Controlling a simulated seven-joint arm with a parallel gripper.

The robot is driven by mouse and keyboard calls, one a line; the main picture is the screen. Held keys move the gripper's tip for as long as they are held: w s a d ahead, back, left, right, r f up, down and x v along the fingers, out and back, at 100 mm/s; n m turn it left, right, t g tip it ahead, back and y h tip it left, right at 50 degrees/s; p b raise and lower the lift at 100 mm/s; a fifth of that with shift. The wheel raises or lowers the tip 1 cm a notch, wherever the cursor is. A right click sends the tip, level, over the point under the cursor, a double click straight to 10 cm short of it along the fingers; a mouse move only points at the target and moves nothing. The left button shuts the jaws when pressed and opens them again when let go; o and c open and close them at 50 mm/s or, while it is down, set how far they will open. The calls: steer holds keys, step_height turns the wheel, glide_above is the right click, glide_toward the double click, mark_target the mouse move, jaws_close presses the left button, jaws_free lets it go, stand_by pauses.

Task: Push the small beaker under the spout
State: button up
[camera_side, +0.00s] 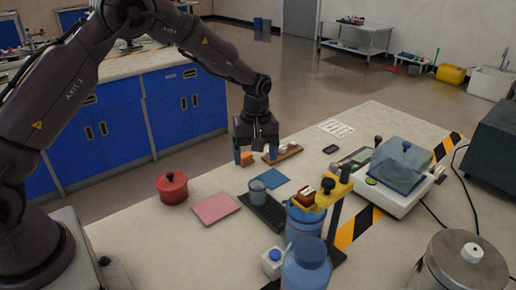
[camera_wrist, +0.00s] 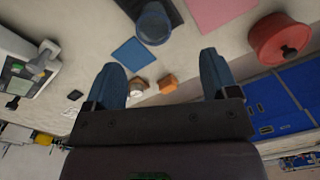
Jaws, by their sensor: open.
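The small beaker (camera_side: 258,190) is a blue-grey translucent cup standing upright on the far end of a dark ribbed strip (camera_side: 270,217). It also shows at the top of the wrist view (camera_wrist: 153,25). The yellow spout head (camera_side: 337,190) sits on a dark post at the right, with a larger blue vessel (camera_side: 303,225) below it. The spout's outlet is not clear to see. My gripper (camera_side: 256,158) is open and empty, beyond the beaker in the side view and apart from it. Its two blue fingers (camera_wrist: 160,60) point toward the beaker in the wrist view.
A blue square (camera_side: 270,180) and pink pad (camera_side: 215,208) lie near the beaker; a red pot (camera_side: 172,187) is left. An orange block (camera_wrist: 167,83) and a small round item (camera_wrist: 137,87) lie near my fingers. A blue bottle (camera_side: 306,266) stands in front.

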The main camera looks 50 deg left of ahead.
mark_target(280, 220)
steer(key=shift+w+r+n, duration=0.45)
steer(key=shift+r+n, duration=0.05)
steer(key=shift+n, duration=0.6)
step_height(280, 220, down, 13)
steer(key=c, duration=1)
steer(key=shift+d, duration=4.3)
steer(key=o, duration=1)
steer(key=shift+s+d, duration=0.1)
steer(key=shift+d, duration=0.05)
